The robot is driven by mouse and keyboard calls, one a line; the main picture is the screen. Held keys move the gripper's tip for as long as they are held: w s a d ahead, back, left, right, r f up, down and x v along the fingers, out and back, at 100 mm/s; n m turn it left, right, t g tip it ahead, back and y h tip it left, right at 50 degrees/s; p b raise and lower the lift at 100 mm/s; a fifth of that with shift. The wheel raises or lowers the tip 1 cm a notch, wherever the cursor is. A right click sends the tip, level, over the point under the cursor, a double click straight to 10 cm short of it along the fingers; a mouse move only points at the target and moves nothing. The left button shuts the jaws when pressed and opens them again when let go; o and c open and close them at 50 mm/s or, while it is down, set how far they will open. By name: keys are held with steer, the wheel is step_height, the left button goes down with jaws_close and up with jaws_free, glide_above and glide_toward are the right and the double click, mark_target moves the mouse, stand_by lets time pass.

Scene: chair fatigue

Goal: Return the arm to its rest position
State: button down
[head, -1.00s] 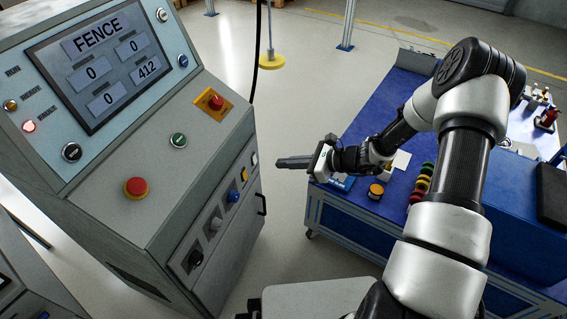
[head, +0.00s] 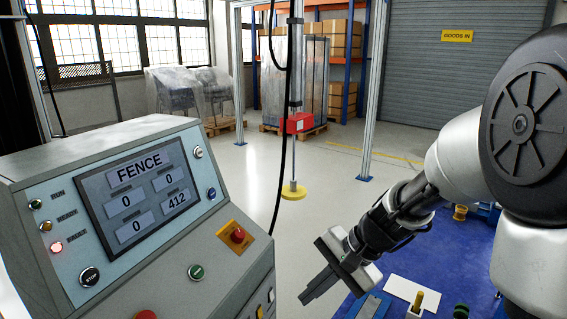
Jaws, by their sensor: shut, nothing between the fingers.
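My gripper (head: 318,285) is in the lower middle of the head view, to the right of the control console. Its fingers are together and hold nothing. They point down and to the left. My arm comes in from the right edge, and its large dark joint fills much of that side. The gripper appears apart from the console and in front of the blue workbench (head: 455,250); its height above the bench is hard to tell.
The grey console (head: 215,245) with a "FENCE" screen (head: 145,195) and red buttons (head: 237,235) stands at the left. A post with a yellow disc foot (head: 294,191) stands behind. A white card (head: 404,289) lies on the bench. Open floor (head: 330,200) lies beyond.

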steer(key=s+d+r+n+t+h, duration=0.2)
steer(key=s+d+r+n+h, duration=0.15)
steer(key=s+r+n, duration=0.35)
steer(key=s+d+r+n+t+h, duration=0.2)
steer(key=s+d+r+h, duration=0.1)
steer(key=s+d+r, duration=0.4)
step_height(320, 180, up, 18)
steer(key=s+a+p, duration=0.1)
steer(key=a+p, duration=0.1)
steer(key=p, duration=1.7)
steer(key=shift+a+p, duration=0.15)
steer(key=shift+p, duration=0.15)
